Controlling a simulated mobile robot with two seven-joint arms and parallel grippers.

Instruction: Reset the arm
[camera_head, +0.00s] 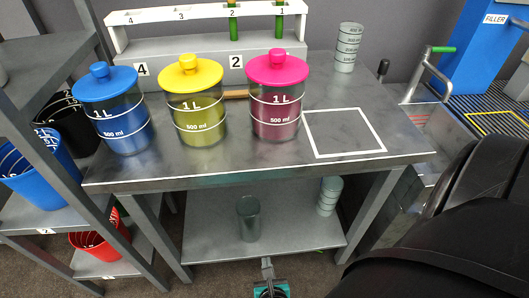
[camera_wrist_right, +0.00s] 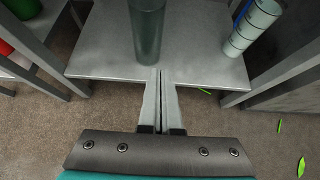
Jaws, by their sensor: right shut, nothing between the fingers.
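My right gripper (camera_head: 267,262) shows at the bottom middle of the head view, low in front of the table's lower shelf (camera_head: 300,235). In the right wrist view its two fingers (camera_wrist_right: 161,74) are together with nothing between them. A dark glass cylinder (camera_head: 248,218) stands upright on the lower shelf. It also shows in the right wrist view (camera_wrist_right: 147,30), just beyond the fingertips; I cannot tell whether they touch. My left gripper is not in view.
Blue (camera_head: 118,110), yellow (camera_head: 195,100) and pink-lidded (camera_head: 276,95) jars stand on the table (camera_head: 400,145), left of an empty white square. A white rack (camera_head: 205,12) stands behind. Stacked cups (camera_head: 328,195) stand on the lower shelf's right. A blue filler (camera_head: 490,40) is at right.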

